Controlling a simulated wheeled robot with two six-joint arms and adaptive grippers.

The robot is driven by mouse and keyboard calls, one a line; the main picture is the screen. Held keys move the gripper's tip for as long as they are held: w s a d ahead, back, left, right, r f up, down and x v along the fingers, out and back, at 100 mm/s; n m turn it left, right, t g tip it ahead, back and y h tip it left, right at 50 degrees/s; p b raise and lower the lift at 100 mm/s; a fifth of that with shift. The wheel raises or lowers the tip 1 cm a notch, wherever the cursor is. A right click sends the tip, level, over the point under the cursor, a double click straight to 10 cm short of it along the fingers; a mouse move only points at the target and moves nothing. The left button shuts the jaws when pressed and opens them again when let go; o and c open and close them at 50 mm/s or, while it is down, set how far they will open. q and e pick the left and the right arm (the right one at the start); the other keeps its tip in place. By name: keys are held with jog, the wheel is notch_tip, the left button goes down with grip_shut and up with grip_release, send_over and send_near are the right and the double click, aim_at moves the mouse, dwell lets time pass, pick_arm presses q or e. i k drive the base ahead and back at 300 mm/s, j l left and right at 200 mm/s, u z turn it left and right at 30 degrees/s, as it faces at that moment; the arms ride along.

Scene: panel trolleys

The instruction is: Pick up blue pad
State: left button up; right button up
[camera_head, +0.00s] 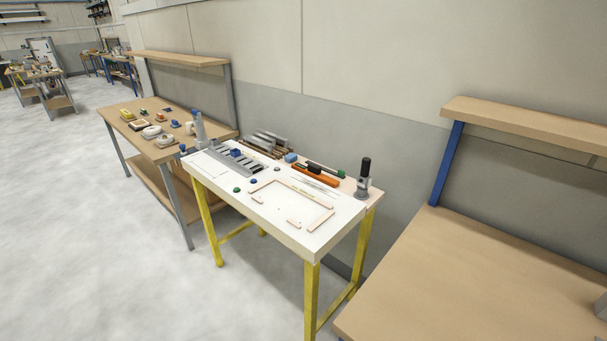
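Neither of my grippers is in view. Several small blue things lie on the white-topped table (272,208) with yellow legs. A light blue block (291,157) sits near its back edge, beside the grey metal bars, and looks most like a pad. A darker blue block (236,153) sits at the grey slotted rack on the left. A small round blue piece (252,182) lies near the middle. All are too small to tell for certain which is the blue pad.
A thin frame outline (292,205) lies in front. A wooden bench (480,275) is at right, another (135,125) at left. Open floor (90,240) lies left.

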aim_at(291, 157)
jog(key=i+j+z, duration=0.1)
jog(key=j, duration=0.45)
jog(key=i+j, duration=0.2)
jog(key=j, duration=0.4)
jog(key=i+j+z, duration=0.15)
jog(key=j, duration=0.45)
jog(key=i+j+z, duration=0.1)
jog(key=j, duration=0.45)
jog(key=i+j+z, duration=0.1)
jog(key=j, duration=0.5)
